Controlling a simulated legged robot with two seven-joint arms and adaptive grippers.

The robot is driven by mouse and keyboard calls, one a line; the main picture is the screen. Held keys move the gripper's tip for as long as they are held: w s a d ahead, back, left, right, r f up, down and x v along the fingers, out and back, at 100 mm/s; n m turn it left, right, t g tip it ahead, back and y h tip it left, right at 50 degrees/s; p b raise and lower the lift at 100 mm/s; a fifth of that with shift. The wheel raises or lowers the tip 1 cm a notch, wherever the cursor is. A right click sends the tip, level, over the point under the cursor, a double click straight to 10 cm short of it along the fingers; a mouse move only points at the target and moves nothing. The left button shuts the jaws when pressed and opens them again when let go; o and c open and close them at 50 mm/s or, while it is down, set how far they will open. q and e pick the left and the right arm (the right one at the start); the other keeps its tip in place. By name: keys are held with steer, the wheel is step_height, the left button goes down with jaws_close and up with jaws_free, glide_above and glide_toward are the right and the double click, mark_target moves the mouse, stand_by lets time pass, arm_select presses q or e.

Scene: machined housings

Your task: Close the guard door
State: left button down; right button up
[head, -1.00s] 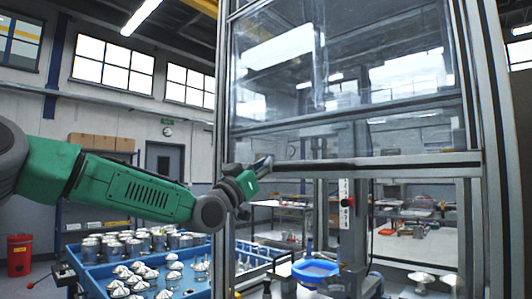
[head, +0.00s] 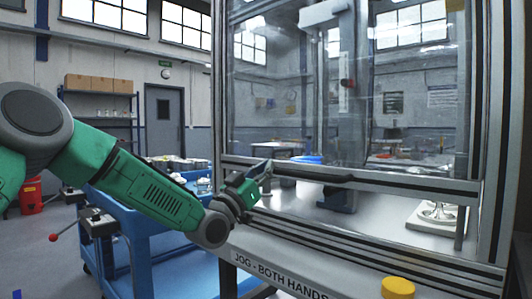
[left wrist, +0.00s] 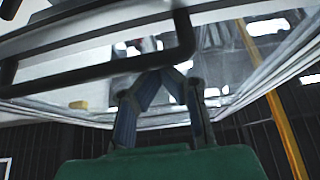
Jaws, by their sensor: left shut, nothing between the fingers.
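The guard door (head: 300,110) is a clear panel in a metal frame at the front of the machine. Its bottom rail carries a long dark handle (head: 315,175). A gap shows between that rail and the machine's front sill (head: 370,250). My left gripper (head: 264,170) is at the left end of the handle, shut with nothing in it. In the left wrist view its fingertips (left wrist: 163,72) meet close to the dark handle bar (left wrist: 100,66); I cannot tell whether they touch it. My right gripper is not in view.
A metal part (head: 437,213) on a pale plate stands inside the machine at right. A yellow button (head: 398,288) sits at the front below the sill. A blue cart (head: 150,225) stands left of the machine, behind my left arm. A red bin (head: 30,196) is farther left.

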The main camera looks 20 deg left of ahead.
arm_select(q)
step_height(320, 180, down, 5)
steer(key=shift+b, duration=0.9)
